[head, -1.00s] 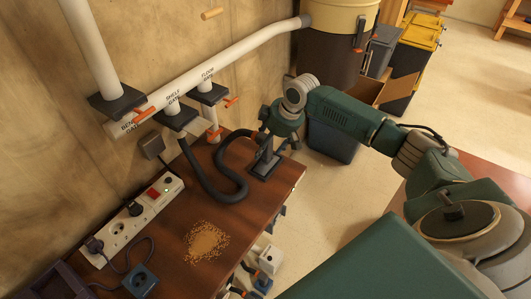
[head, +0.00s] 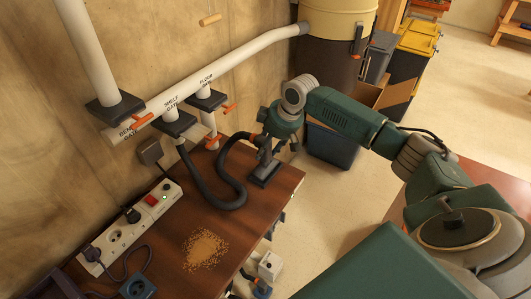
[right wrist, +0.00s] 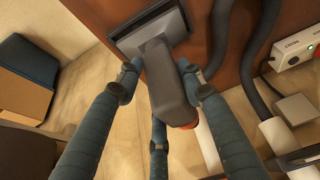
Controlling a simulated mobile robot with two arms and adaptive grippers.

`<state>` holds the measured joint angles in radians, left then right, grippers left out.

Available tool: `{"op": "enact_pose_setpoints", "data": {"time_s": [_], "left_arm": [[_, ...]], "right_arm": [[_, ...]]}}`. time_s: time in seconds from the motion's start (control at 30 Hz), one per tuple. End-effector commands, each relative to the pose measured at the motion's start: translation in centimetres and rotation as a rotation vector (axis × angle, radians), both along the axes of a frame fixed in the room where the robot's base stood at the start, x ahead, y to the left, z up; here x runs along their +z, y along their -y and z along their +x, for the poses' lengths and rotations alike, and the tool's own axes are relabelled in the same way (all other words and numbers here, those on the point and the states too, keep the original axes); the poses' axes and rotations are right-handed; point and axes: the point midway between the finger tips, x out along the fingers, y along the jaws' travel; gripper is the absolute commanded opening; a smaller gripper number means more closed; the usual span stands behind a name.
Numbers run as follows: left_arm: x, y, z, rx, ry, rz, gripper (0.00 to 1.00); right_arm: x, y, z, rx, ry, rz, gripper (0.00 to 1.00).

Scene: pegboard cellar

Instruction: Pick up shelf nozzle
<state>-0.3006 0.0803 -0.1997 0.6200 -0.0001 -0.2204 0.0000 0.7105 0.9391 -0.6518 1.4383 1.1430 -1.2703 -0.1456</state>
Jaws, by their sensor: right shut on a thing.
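The shelf nozzle (head: 265,176) is a dark grey flat-headed nozzle at the far right corner of the brown bench. A dark ribbed hose (head: 232,200) loops over the bench from the shelf gate (head: 178,126) to the nozzle's upper end. My right gripper (head: 268,150) is at the nozzle's neck. In the right wrist view, the blue-grey fingers of this gripper (right wrist: 168,86) are shut around the nozzle's neck (right wrist: 168,92), and its wide head (right wrist: 150,32) points away. I cannot tell whether the head touches the bench. My left gripper is not in view.
The bench (head: 262,222) holds a power strip (head: 128,232) and a sawdust pile (head: 204,249). A white pipe (head: 235,62) runs along the wall behind. A collector drum (head: 335,50) and a dark bin (head: 333,145) stand beyond the bench.

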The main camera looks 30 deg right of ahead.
Motion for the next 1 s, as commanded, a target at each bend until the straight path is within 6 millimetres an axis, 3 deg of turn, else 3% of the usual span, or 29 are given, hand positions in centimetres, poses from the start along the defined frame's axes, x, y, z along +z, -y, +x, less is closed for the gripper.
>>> {"op": "enact_pose_setpoints", "data": {"time_s": [0.17, 0.4, 0.6, 0.8, 1.0], "left_arm": [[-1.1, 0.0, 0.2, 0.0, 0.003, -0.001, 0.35], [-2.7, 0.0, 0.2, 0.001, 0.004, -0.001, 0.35], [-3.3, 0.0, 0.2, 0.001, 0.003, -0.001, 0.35], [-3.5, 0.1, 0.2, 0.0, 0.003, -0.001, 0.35], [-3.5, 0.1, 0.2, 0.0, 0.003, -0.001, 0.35]], "right_arm": [[3.7, 0.0, 0.3, 0.0, 0.011, 0.0, 0.0], [10.8, 0.0, 0.3, -0.001, 0.013, 0.001, 0.0], [15.6, 0.0, 0.2, 0.0, 0.01, 0.003, 0.0], [18.1, 0.0, 0.2, 0.0, 0.006, 0.003, 0.0], [18.6, 0.0, 0.1, 0.0, 0.005, 0.002, 0.0]]}}
